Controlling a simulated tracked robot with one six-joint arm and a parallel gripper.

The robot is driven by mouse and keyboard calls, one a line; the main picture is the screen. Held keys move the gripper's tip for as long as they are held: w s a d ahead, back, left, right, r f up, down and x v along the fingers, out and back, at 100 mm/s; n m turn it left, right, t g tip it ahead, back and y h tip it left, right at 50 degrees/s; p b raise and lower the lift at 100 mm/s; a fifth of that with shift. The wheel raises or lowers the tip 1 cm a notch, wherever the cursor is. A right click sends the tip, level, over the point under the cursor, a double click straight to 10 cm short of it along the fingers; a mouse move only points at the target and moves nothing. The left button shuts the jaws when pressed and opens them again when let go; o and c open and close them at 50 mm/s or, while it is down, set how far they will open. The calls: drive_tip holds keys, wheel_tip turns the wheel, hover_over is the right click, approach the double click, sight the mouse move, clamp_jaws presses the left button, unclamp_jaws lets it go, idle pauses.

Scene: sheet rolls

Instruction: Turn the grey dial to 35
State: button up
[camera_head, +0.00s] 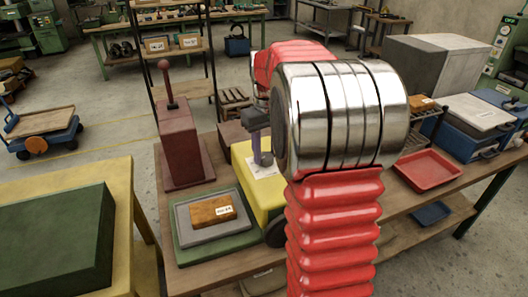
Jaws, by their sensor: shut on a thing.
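My gripper (263,158) shows only in part, left of my red and silver arm, with its purplish fingers pointing down. The fingertips meet a white plate (265,187) with small dark marks on top of a yellow machine body (247,190). The gripper is shut at the middle of this plate, on the grey dial. The dial itself is almost wholly hidden by the fingers, and its pointer and the scale numbers cannot be read. My arm covers the right part of the yellow body.
A dark red block with a lever (180,140) stands left of the yellow machine. In front lies a labelled orange-brown block (212,210) on a grey and green slab. A red tray (427,170) and blue cases (470,125) are on the right. A green block (55,245) lies at left.

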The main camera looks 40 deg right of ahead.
drive_tip(key=shift+c, duration=0.6)
drive_tip(key=shift+a, duration=0.25)
drive_tip(key=shift+c, duration=0.5)
drive_tip(key=shift+d, duration=0.15)
drive_tip(key=shift+m, duration=0.3)
drive_tip(key=m, duration=0.4)
drive_tip(key=shift+m, duration=0.3)
drive_tip(key=m, duration=0.6)
drive_tip(key=shift+w+m, duration=0.1)
drive_tip(key=shift+m, duration=0.2)
